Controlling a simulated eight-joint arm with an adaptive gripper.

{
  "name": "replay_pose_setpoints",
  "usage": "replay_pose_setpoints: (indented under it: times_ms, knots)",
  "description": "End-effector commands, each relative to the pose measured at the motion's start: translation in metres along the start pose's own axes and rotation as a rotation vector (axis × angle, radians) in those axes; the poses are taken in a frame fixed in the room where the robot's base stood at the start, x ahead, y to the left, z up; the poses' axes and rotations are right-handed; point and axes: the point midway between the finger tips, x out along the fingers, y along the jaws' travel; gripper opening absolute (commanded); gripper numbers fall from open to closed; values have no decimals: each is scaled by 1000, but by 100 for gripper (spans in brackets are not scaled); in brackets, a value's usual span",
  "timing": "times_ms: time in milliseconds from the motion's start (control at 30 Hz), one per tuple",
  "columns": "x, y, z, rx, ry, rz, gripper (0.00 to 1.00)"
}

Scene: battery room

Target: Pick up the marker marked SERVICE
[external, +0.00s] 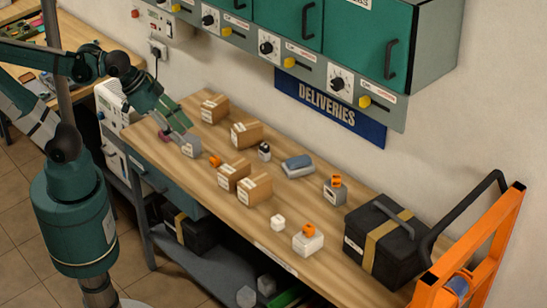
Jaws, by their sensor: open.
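I cannot read the word SERVICE on anything, so I cannot tell which thing is the marker. Small orange pieces show in several places: one (215,161) lies on the bench near my gripper, one (336,181) sits on a grey block (334,196), and one (309,229) sits on a white block (307,243). My gripper (178,133) is open at the far left end of the bench, above or beside a grey block (190,149) and a small purplish thing (165,136). The fingertips are small and partly hard to make out.
Several cardboard boxes (258,190) stand on the wooden bench (360,280). A blue-grey item (297,166), a small dark-and-white item (264,152) and a white cube (278,223) lie between. A black case (383,248) and an orange frame (485,255) block the right end. Green cabinets (290,25) hang above.

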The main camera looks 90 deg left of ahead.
Motion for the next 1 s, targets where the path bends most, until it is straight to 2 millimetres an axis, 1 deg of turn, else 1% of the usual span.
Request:
replay_pose_setpoints:
  times_ms: [333, 533, 767, 1000]
  knots:
    - [1, 0, -1, 3, -2, 0, 41]
    - [7, 0, -7, 25, -14, 4, 41]
    - [24, 1, -21, 80, -46, 17, 41]
    - [48, 2, -38, 151, -85, 37, 41]
